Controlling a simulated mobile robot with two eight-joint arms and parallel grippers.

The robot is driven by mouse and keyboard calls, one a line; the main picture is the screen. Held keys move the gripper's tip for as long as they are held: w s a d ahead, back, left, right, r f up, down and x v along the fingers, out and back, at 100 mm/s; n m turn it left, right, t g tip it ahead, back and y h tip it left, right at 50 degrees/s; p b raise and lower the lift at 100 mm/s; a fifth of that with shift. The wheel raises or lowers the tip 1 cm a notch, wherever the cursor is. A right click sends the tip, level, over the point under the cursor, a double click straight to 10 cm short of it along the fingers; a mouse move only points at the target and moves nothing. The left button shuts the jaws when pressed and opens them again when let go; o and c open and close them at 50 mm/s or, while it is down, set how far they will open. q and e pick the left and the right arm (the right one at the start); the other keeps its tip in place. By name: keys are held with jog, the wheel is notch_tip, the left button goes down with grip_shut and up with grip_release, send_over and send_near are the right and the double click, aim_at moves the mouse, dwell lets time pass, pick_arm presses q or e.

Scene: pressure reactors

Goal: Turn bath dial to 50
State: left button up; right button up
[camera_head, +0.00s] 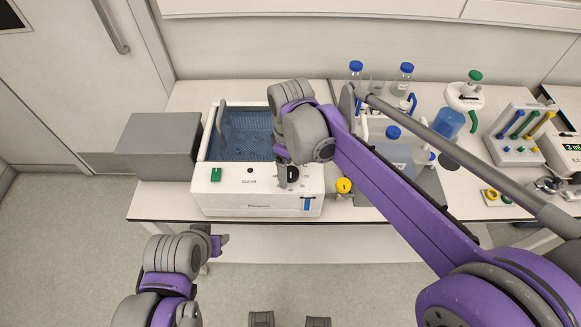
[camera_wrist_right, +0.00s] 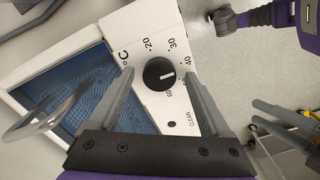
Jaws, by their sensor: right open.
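The bath dial (camera_wrist_right: 158,74) is a round black knob with a white pointer line on the bath's white front panel; it also shows in the head view (camera_head: 292,174). In the right wrist view the pointer points right, roughly toward the 50 mark, which a finger partly hides. The marks 20, 30, 40 and 60 are readable. My right gripper (camera_wrist_right: 160,80) is open, with one finger on each side of the dial and gaps visible. The water bath (camera_head: 215,195) has a blue basin. My left gripper (camera_head: 222,242) is in front of the bench, away from the dial; its jaw state is unclear.
A grey box (camera_head: 158,145) stands left of the bath. A green switch (camera_head: 216,174) is on the panel's left. A yellow-capped valve (camera_head: 343,186) sits just right of the bath. Blue-capped bottles (camera_head: 404,78) and a pipette rack (camera_head: 518,135) stand farther right.

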grip_shut()
dwell(0.5)
jog(key=shift+m, duration=0.3)
jog(key=m, duration=0.3)
jog(key=shift+m, duration=2.5)
grip_release()
